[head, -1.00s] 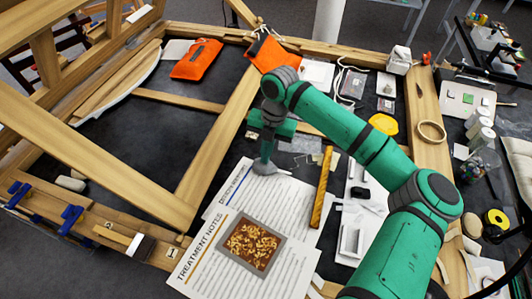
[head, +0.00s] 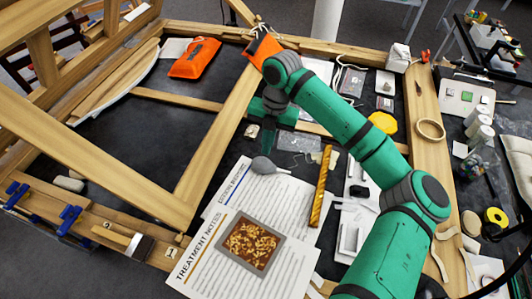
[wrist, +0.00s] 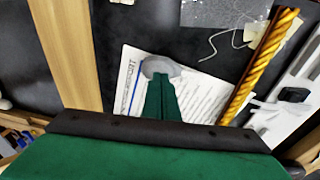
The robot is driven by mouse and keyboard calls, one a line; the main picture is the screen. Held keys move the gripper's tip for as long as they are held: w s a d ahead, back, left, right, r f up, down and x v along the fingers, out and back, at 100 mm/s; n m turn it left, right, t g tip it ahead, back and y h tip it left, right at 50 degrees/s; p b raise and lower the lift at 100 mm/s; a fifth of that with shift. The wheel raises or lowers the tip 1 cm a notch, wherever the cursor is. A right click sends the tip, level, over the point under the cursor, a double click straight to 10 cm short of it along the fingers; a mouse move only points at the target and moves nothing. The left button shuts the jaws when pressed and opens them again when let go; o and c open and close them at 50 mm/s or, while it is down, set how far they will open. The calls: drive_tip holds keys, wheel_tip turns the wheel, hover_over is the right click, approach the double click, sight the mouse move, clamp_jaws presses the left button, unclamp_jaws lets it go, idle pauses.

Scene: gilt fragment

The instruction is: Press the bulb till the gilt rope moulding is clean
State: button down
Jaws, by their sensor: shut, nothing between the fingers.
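The grey rubber bulb (head: 263,165) lies on the printed sheets in the head view, its narrow nozzle pointing right toward the moulding. The gilt rope moulding (head: 321,187), a twisted golden strip, lies to the right of the bulb; it also shows in the wrist view (wrist: 262,62). No dust can be made out on it at this size. My gripper (head: 268,153) is shut and empty, pointing down just above and behind the bulb, apart from it. In the wrist view my shut fingers (wrist: 162,92) cover part of the bulb (wrist: 160,67), hiding its nozzle.
A treatment-notes sheet (head: 198,268) with a picture lies in front of the bulb. White foam pieces (head: 353,238) sit right of the moulding. A wooden frame (head: 215,145) borders the dark work surface on the left.

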wheel_tip(320, 180, up, 9)
drive_tip(key=d, duration=0.1)
drive_tip(key=shift+w, duration=0.3)
drive_tip(key=shift+d, duration=0.1)
idle(1.3)
